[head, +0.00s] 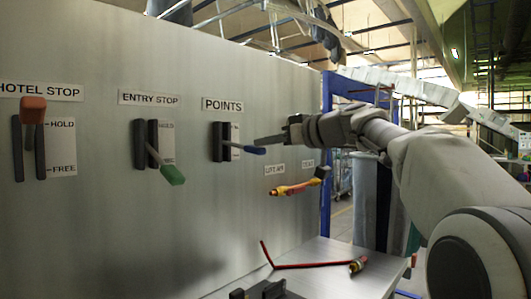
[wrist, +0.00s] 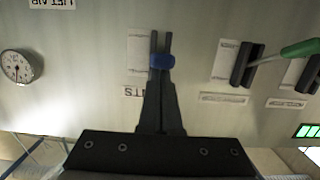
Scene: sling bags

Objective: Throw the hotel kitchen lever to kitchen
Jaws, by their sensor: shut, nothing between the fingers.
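The lever under the POINTS sign has a blue handle (head: 254,150) and sticks out of a dark slotted plate (head: 217,142) on the grey panel. Its white side card is too small to read. In the wrist view, which is upside down, the blue handle (wrist: 162,62) lies just ahead of my fingertips, in line with them. My gripper (head: 257,142) is shut and empty, pointing left at the panel, right by the handle and seemingly slightly above it. It also shows in the wrist view (wrist: 160,84). Whether it touches the handle I cannot tell.
On the left are the green-handled ENTRY STOP lever (head: 172,174) and the orange-handled HOTEL STOP lever (head: 33,103). Below, a grey shelf (head: 335,283) carries a red bent rod (head: 310,265). A gauge (wrist: 17,66) is on the panel.

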